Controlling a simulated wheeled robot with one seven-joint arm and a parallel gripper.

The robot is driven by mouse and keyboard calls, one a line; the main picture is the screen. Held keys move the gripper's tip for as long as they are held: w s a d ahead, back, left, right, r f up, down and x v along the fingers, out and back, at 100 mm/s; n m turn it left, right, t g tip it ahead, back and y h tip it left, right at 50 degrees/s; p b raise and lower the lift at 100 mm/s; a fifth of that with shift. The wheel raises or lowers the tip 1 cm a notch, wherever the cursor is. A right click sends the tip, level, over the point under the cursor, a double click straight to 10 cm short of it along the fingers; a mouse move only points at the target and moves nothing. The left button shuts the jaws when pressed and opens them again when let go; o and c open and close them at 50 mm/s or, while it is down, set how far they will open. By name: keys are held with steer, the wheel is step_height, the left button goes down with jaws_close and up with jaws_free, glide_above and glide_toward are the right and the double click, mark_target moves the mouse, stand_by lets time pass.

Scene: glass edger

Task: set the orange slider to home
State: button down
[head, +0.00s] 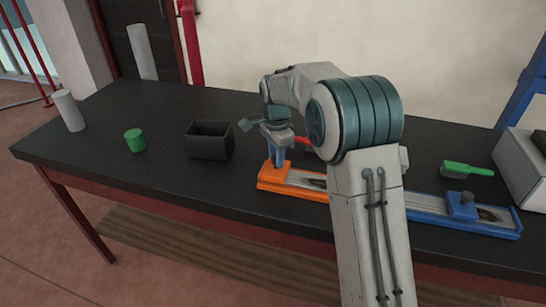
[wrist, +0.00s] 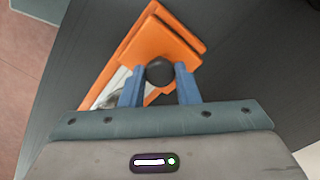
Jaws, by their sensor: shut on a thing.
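The orange slider (head: 277,181) is a low rail with an orange end and a pale grooved track. It lies on the dark table, and my arm hides part of it. In the wrist view its orange block (wrist: 158,42) shows just beyond a round dark knob (wrist: 159,71). My gripper (head: 277,155) points down over the rail's orange left end. In the wrist view the blue fingers of my gripper (wrist: 159,84) are on both sides of the knob, shut on it. Any home mark is not readable.
A blue slider (head: 430,213) with a blue block lies to the right. A green-handled brush (head: 467,169) and a pale box (head: 525,155) are behind it. A black bin (head: 209,142), green cylinder (head: 134,140) and white cylinder (head: 68,110) stand left. A red item (head: 303,140) is partly hidden.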

steer(key=shift+a+r, duration=0.15)
steer(key=c, duration=1.1)
jaws_free()
steer(key=shift+w+a, duration=0.1)
steer(key=shift+a, duration=0.05)
step_height(320, 180, up, 14)
steer(key=shift+b, duration=0.3)
